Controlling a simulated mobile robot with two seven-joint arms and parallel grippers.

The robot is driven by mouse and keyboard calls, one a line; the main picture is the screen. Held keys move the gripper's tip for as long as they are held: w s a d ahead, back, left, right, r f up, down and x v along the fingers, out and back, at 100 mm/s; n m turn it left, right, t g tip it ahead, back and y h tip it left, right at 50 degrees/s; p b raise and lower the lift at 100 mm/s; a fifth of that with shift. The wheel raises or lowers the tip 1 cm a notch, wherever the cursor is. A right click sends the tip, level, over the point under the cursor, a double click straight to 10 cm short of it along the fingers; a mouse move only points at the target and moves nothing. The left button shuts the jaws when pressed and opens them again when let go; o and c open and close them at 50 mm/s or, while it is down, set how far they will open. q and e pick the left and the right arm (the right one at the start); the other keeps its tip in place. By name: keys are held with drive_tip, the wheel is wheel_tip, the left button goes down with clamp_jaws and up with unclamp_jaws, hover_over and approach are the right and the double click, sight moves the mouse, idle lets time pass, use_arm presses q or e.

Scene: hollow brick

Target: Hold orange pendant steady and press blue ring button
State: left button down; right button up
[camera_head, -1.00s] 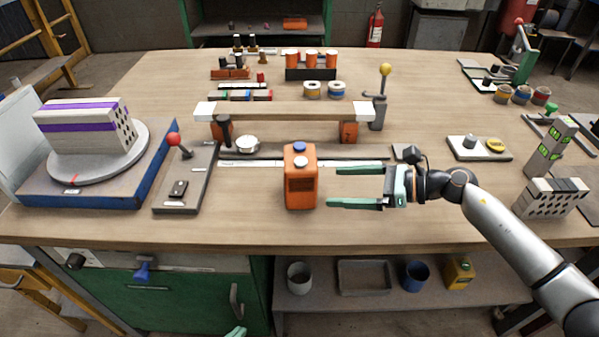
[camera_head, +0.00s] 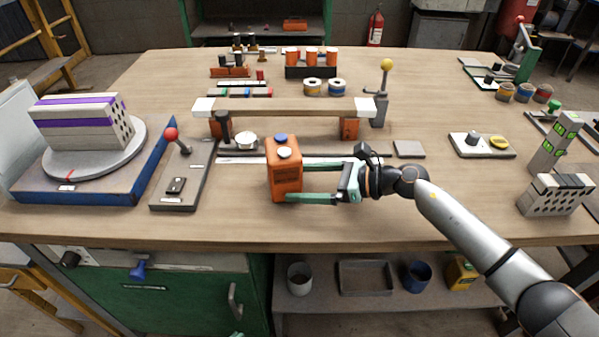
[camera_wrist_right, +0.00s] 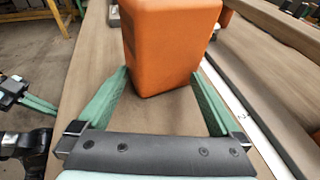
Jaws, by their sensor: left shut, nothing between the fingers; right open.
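The orange pendant (camera_head: 286,178) is a box standing upright on the table near its front edge. On its top are a blue button (camera_head: 281,138) at the back and a pale button (camera_head: 284,153) in front; the ring detail is too small to tell. My right gripper (camera_head: 295,182) is open at the pendant's right side. In the right wrist view, its green fingers (camera_wrist_right: 160,85) reach to either side of the pendant's lower part (camera_wrist_right: 165,50), not closed on it. My left gripper (camera_wrist_right: 38,104) is shut and empty, at the left of the right wrist view.
A base with a red-ball lever (camera_head: 171,134) stands left of the pendant. Behind is a pale beam (camera_head: 290,106) on orange supports, with a metal rail (camera_head: 330,160) in front of it. A turntable (camera_head: 60,164) is far left. The table front right of the pendant is bare.

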drive_tip(key=shift+c, duration=0.2)
clamp_jaws()
idle(0.5)
